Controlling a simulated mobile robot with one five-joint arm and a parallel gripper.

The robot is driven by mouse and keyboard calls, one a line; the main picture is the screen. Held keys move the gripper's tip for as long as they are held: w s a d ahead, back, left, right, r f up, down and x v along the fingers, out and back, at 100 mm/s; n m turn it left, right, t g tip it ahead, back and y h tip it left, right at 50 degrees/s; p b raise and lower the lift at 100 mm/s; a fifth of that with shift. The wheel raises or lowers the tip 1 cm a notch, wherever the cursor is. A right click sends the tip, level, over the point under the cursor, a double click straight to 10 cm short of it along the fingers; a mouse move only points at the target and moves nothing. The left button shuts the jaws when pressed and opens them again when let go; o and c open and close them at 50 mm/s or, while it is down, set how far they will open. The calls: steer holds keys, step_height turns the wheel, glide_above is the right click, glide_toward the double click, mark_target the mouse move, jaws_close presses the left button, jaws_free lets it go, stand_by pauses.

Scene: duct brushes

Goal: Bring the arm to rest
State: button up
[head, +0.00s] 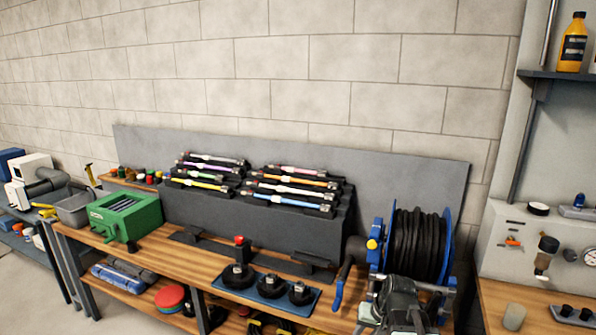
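A grey and black jointed form (402,303) rises from the bottom edge, in front of the hose reel. It looks like the end of my arm with my gripper, but its fingers cannot be made out. I cannot tell whether it is open or shut, and I see no brush in it. Several duct brushes with coloured rods lie in two stepped black racks, the left rack (200,205) and the right rack (290,222), on the wooden bench. Three round black brush heads stand upright on a blue tray (268,299) in front.
A blue hose reel (446,225) with black hose stands at the bench's right end, close behind the grey form. A green box (126,216) and a grey bin (75,208) are at the left. A panel with a gauge and a shelf (565,75) are at the right.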

steer(key=s+a+f+n+g+h+b, duration=0.2)
steer(key=s+a+f+b, duration=0.1)
steer(key=s+f+b, duration=0.3)
steer(key=shift+s+f+g, duration=0.4)
steer(key=shift+s+f, duration=0.45)
steer(key=shift+s, duration=0.15)
steer(key=shift+a, duration=0.1)
